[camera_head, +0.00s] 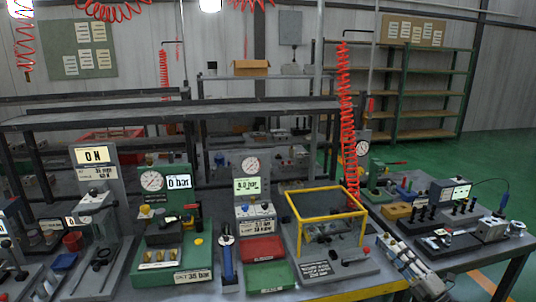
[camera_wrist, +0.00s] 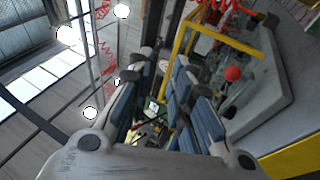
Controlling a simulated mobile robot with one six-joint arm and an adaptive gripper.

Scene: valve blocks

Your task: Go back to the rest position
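My gripper (camera_wrist: 163,66) shows in the wrist view, with its two blue-padded fingers apart. I see background between them and nothing held, so it is open. The yellow-framed test box (camera_wrist: 222,38) lies beyond the fingers, up and to the right. A red knob (camera_wrist: 232,73) shows right of the fingers, apart from them. In the head view the yellow-framed box (camera_head: 327,187) stands on the bench, right of the middle.
The bench holds a pressure stand reading 0 bar (camera_head: 178,182), another reading 6.0 bar (camera_head: 247,185), a red tray (camera_head: 265,249) and a green tray (camera_head: 270,275). A second table (camera_head: 455,262) stands at right. Red coiled hoses (camera_head: 346,110) hang above. Green floor (camera_head: 500,150) is clear behind.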

